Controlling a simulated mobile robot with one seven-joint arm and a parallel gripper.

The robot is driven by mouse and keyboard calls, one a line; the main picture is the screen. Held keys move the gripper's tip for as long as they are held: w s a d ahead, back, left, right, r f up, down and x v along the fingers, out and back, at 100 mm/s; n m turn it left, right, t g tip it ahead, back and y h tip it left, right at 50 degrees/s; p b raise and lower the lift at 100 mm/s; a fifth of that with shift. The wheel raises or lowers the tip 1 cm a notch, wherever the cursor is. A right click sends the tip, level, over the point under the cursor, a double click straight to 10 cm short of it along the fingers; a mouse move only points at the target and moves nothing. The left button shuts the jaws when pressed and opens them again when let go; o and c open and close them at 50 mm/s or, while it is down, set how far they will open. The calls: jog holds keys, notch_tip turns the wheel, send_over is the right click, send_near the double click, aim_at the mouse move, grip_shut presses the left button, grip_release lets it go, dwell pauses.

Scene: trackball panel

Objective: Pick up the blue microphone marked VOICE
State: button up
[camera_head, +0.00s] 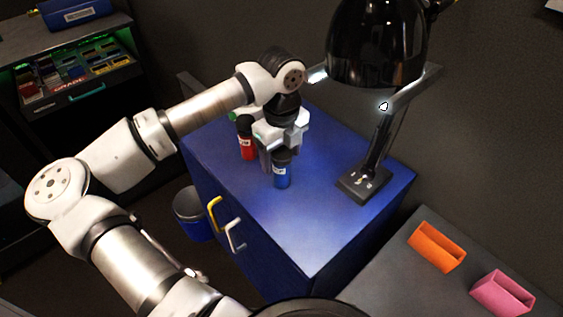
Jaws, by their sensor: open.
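The blue microphone (282,172) stands upright on the blue cabinet top. It has a dark upper end and a small pale label, too small to read. My gripper (274,156) is open and points down at the microphone's upper part. One finger shows just left of the microphone. I cannot tell whether the fingers touch it, and the far side of the grip is hidden. A red microphone (246,141) with a dark top and pale label stands to the left, close beside my gripper.
A black desk lamp (376,50) stands to the right, its shade hanging near my wrist. The blue cabinet (310,235) has clear room at its front. A grey surface (420,285) at lower right holds an orange holder (437,247) and a pink holder (502,294).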

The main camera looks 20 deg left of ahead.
jog(key=shift+f, duration=1.15)
jog(key=c, duration=1.2)
jog(key=shift+r, duration=0.2)
